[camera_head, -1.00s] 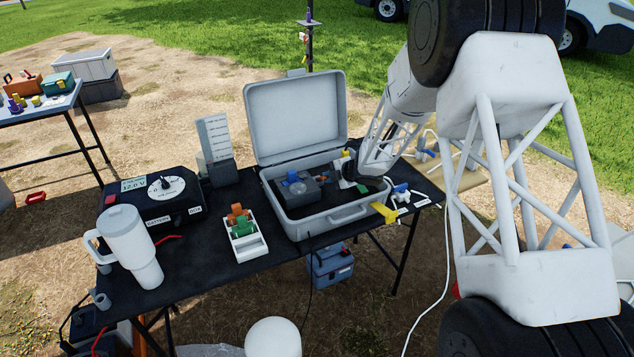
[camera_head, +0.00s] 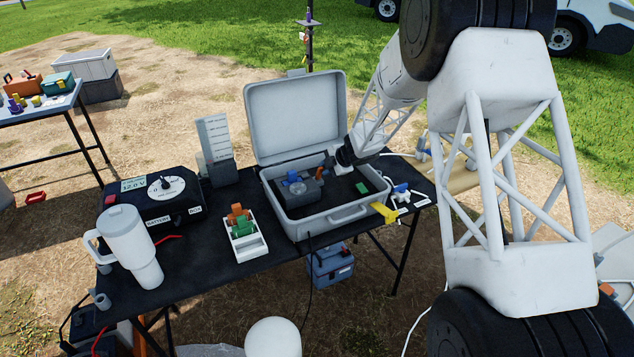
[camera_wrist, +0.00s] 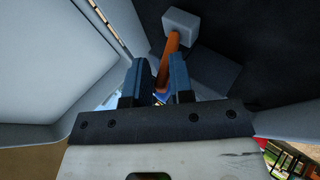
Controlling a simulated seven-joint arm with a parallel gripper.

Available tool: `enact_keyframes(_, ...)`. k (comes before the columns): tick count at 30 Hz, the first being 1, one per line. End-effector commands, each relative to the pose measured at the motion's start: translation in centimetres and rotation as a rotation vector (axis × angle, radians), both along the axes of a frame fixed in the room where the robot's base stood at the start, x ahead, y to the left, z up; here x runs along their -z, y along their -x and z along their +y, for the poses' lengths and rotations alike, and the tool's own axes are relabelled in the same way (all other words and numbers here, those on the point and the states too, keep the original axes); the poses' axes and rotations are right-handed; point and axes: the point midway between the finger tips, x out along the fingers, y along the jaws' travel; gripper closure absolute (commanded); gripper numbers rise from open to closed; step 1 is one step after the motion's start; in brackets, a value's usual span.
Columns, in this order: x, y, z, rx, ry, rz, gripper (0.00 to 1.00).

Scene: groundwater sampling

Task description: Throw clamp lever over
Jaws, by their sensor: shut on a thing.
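The clamp lever (camera_wrist: 170,55) is an orange bar in the wrist view, rising from between my fingers to a pale grey block (camera_wrist: 181,22). My gripper (camera_wrist: 158,78) is shut on it, one dark blue finger on each side. In the head view, my gripper (camera_head: 340,158) is inside the open grey case (camera_head: 345,222), at its back right near the lid (camera_head: 295,118). A dark device with a blue knob (camera_head: 296,178) sits in the case, left of my gripper.
A green block (camera_head: 362,187) lies in the case's right part. A yellow piece (camera_head: 384,212) is at its front right corner. A white tray (camera_head: 246,245), a dark meter box (camera_head: 165,203) and a white tumbler (camera_head: 130,245) stand to the left on the black table.

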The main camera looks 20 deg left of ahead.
Motion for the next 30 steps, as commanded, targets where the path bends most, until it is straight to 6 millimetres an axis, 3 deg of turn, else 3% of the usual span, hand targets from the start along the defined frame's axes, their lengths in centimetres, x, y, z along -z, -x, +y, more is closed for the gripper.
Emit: enact_keyframes(30, -0.7, -1.8, 1.8, 0.0, 0.102, 0.101, 0.87)
